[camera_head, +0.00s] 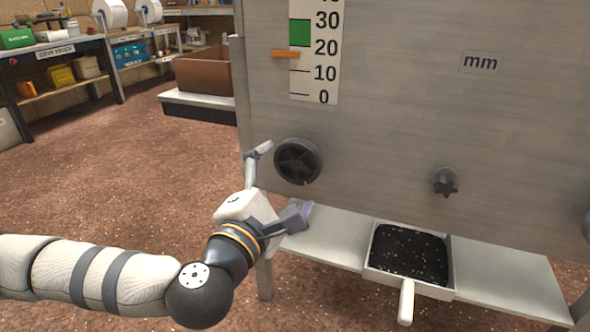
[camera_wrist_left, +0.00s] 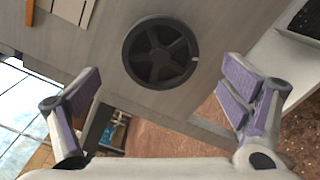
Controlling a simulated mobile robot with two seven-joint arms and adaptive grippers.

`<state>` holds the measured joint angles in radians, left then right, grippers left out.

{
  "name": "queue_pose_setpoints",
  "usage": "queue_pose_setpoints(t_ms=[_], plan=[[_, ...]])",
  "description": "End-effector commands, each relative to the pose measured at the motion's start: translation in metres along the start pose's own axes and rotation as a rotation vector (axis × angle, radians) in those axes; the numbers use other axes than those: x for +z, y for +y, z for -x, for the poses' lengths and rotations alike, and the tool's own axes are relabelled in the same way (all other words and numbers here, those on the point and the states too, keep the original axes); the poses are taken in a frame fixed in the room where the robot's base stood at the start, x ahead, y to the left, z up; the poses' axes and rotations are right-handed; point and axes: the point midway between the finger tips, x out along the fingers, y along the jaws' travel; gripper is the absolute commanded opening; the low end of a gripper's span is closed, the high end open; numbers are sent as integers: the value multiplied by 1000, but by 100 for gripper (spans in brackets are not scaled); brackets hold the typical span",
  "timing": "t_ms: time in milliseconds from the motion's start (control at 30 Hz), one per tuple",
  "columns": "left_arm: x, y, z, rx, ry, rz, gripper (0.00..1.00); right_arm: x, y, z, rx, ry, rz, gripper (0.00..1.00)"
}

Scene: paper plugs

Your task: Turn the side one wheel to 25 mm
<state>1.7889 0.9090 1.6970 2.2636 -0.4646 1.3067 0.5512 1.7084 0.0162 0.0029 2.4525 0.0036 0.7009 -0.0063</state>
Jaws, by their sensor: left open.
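The dark spoked handwheel (camera_head: 298,161) is on the lower left of the grey panel (camera_head: 400,130). It also shows at the top middle of the left wrist view (camera_wrist_left: 160,52), with a small pale mark on its right rim. My left gripper (camera_head: 286,178) is open and empty, its purple-padded fingers spread left and right of the wheel in the wrist view, seemingly short of touching it. The mm scale (camera_head: 318,60) above the wheel has an orange pointer (camera_head: 286,54) a little below 20. A green band (camera_head: 300,32) spans about 20 to 30. My right gripper is out of view.
A smaller dark star knob (camera_head: 445,181) is on the panel to the right. Below stands a pale shelf (camera_head: 500,270) with a handled tray of black granules (camera_head: 371,262). Shelving (camera_head: 70,92) and a brown bin (camera_head: 203,72) stand behind. Floor at left is clear.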

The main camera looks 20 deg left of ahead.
Motion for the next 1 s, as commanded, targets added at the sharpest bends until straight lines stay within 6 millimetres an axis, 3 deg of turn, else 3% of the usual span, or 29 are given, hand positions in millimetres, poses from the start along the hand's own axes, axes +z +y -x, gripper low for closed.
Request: queue_pose_setpoints(t_ms=[367,533,900,1000], plan=[[3,5,-2,2,-2,-53,92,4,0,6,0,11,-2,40],[13,20,-2,17,-7,-533,92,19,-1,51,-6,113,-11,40],[15,17,-6,26,-5,-1720,92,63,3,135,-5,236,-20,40],[11,12,-5,22,-1,-1995,92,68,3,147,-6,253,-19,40]])
